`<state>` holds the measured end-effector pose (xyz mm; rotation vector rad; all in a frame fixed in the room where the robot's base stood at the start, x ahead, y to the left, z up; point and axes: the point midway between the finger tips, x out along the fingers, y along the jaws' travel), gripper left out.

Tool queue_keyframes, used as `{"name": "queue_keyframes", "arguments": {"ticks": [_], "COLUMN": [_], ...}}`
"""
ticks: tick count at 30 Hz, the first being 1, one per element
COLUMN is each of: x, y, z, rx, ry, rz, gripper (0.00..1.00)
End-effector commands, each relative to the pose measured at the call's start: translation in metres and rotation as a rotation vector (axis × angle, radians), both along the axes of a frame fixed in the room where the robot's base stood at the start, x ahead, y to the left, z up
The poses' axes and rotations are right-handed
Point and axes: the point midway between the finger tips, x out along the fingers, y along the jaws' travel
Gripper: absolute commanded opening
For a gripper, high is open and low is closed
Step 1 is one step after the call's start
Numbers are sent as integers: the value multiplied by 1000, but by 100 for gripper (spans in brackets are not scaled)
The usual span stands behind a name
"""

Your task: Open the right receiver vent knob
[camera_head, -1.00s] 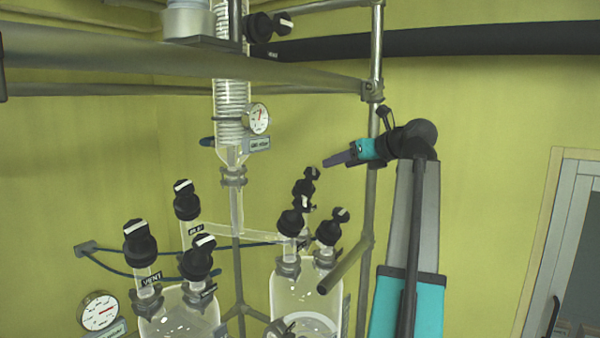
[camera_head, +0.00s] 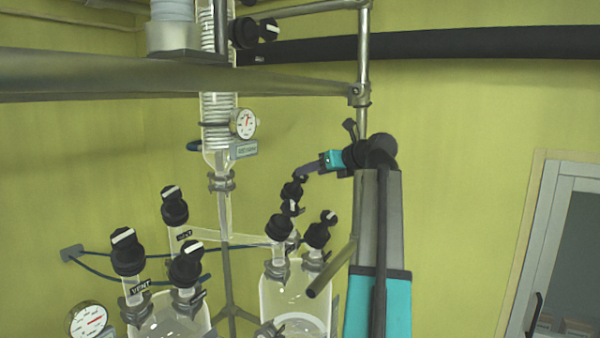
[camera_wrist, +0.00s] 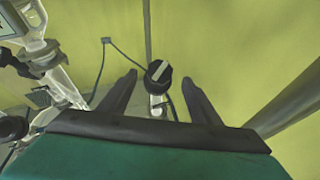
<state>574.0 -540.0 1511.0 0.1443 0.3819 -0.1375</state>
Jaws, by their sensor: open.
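The right receiver (camera_head: 295,295) is a glass vessel at the lower middle of the head view, with several black knobs on its necks. One black knob (camera_head: 292,190) stands at the top of this group, right below my fingertips. My gripper (camera_head: 300,174) comes in from the right and is open. In the wrist view a black knob with a white stripe (camera_wrist: 158,71) lies between the two finger lines, near the level of the tips. The fingers do not appear to touch it. I cannot read a vent label on this receiver.
A gauge (camera_head: 88,320) is at lower left. A glass condenser (camera_head: 216,125) hangs at centre. A metal post (camera_head: 364,60) stands close to my arm, and a rail (camera_head: 170,80) crosses above.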

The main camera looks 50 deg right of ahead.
Motion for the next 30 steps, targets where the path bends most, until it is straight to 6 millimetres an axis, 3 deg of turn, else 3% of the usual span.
{"name": "queue_keyframes", "arguments": {"ticks": [15,29,30], "x": [63,71,71], "y": [-7,-7,-7], "z": [-24,-29,-29], "rx": [1,0,0], "ry": [0,0,0], "rz": [1,1,1], "gripper": [57,57,54]}}
